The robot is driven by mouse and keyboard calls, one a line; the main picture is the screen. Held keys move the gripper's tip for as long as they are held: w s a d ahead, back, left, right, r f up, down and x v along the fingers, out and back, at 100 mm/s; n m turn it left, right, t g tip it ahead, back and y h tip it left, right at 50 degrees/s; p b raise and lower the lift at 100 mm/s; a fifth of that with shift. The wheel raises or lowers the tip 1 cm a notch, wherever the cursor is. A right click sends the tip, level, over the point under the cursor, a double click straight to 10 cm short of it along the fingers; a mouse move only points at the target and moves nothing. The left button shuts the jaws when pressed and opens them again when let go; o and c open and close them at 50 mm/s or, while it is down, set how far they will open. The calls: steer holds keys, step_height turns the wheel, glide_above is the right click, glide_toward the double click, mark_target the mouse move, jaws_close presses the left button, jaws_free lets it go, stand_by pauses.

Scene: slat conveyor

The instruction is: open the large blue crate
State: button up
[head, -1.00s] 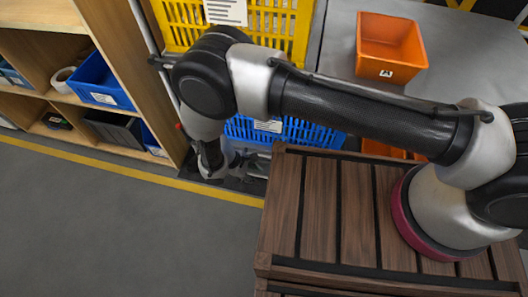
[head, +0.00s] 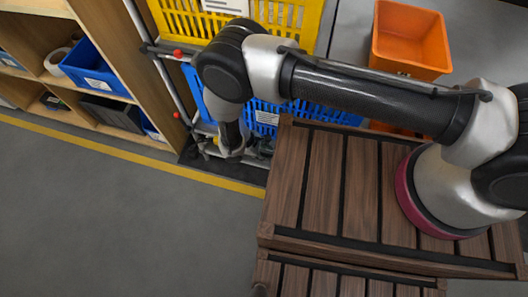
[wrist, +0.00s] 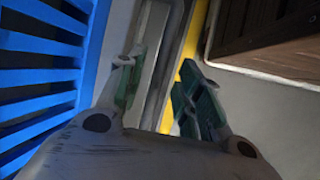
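The large blue crate (head: 330,114) has slatted walls and a white label. It stands under a yellow crate in the head view, partly hidden by my arm. In the wrist view its blue slats (wrist: 42,78) fill the left side. My gripper (head: 232,152) hangs low in front of the crate's left part in the head view. In the wrist view, my gripper (wrist: 160,78) has its two fingers spread with nothing between them. The crate's wall is to the left of the fingers, apart from them.
A yellow crate (head: 290,14) sits above the blue one. Wooden decking (head: 325,190) lies to the right. An orange bin (head: 408,42) stands at the back right. A wooden shelf (head: 167,75) with blue bins (head: 92,70) is at the left. Grey floor (head: 130,225) is clear in front.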

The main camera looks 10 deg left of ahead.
steer(key=shift+d+f, duration=0.15)
steer(key=shift+f, duration=0.3)
jaws_close()
